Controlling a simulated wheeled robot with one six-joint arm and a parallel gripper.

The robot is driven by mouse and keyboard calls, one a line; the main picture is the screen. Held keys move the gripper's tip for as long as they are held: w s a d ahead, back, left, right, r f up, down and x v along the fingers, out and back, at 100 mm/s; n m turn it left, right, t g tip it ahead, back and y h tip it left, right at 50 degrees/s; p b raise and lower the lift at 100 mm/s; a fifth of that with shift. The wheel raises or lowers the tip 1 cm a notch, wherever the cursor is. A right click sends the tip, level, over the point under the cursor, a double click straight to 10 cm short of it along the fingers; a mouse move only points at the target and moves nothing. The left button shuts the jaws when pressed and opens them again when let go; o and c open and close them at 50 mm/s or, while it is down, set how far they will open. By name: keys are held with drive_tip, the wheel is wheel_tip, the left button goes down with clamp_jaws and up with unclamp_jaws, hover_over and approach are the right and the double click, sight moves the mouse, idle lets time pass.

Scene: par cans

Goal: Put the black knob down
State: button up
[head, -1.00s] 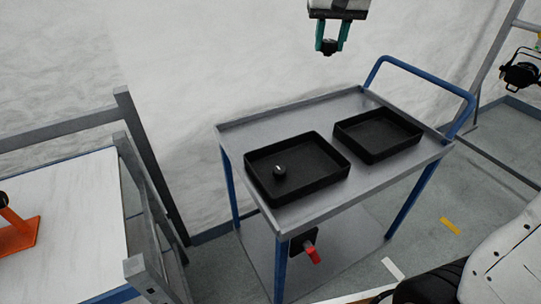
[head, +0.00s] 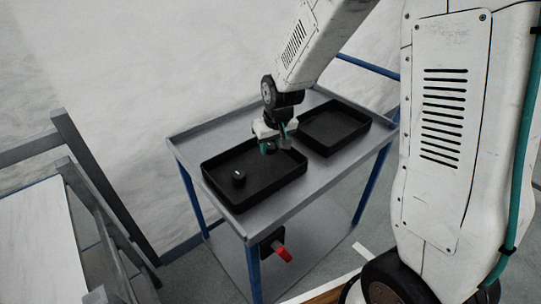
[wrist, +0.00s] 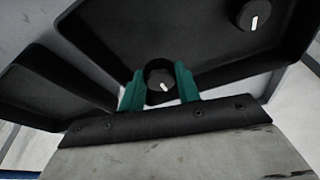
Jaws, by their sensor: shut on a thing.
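My gripper (head: 269,146) is shut on a black knob with a white mark. In the wrist view the held knob (wrist: 159,84) sits between the two teal fingers (wrist: 160,88). The gripper is over the back right part of the left black tray (head: 225,202), and I cannot tell whether the held knob touches the tray floor. Another black knob (head: 238,178) stands in the left part of that tray, apart from the gripper. It also shows at the top right of the wrist view (wrist: 253,14).
A second black tray (head: 335,127) stands to the right and looks empty where visible. Both trays are on a grey cart (head: 190,142) with blue legs. A red-handled item (head: 283,253) hangs below the cart's front edge. A grey frame (head: 100,195) stands at the left.

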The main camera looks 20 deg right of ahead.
sight(271, 155)
drive_tip(key=shift+f, duration=1.85)
drive_tip(key=shift+f, duration=0.2)
drive_tip(key=o, duration=1)
drive_tip(key=shift+c, duration=0.2)
drive_tip(key=v, duration=1.3)
drive_tip(key=s+d+r, duration=0.1)
drive_tip(key=s+r, duration=0.2)
drive_tip(key=s, duration=0.6)
drive_tip(key=s+d+r+g, duration=0.1)
drive_tip(key=s+r, duration=0.3)
drive_tip(key=s, duration=0.4)
drive_tip(key=s+r+m, duration=0.1)
drive_tip(key=s+r, duration=0.3)
drive_tip(key=s, duration=0.5)
drive_tip(key=shift+s+d+g, duration=0.35)
drive_tip(key=shift+d+g, duration=0.05)
